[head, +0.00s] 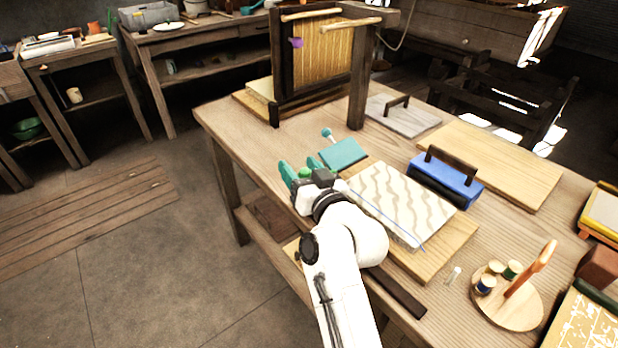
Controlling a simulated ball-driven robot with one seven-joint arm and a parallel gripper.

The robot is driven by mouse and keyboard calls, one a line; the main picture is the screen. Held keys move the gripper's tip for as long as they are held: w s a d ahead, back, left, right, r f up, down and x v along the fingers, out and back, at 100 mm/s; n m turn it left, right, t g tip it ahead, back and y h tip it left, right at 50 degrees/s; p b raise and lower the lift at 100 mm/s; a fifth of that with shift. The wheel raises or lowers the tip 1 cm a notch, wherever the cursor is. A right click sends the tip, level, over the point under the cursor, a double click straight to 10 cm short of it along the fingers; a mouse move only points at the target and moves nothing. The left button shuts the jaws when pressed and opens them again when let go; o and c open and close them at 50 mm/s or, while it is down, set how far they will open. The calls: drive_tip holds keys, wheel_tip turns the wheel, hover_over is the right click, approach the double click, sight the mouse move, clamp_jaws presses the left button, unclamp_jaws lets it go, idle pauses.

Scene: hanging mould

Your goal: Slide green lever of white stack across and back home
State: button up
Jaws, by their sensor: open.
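The white stack (402,203) with a wavy beige pattern lies on a wooden board (452,248) near the table's front edge. My gripper (301,168) is at the front left edge of the table, left of the stack, with its teal fingers spread open. A small bright green piece (305,173) shows between the fingers; it looks like the green lever's end, but I cannot tell whether the fingers touch it. My wrist and arm hide the stack's near left corner and any link between it and the green piece.
A blue block with a dark handle (446,180) is right of the stack. A wooden frame (322,55) rises at the back. A round stand with spools (507,302) is at the right front.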

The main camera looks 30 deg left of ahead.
drive_tip(key=v, duration=1)
drive_tip(key=shift+s+d+f, duration=0.1)
drive_tip(key=shift+s+d, duration=0.05)
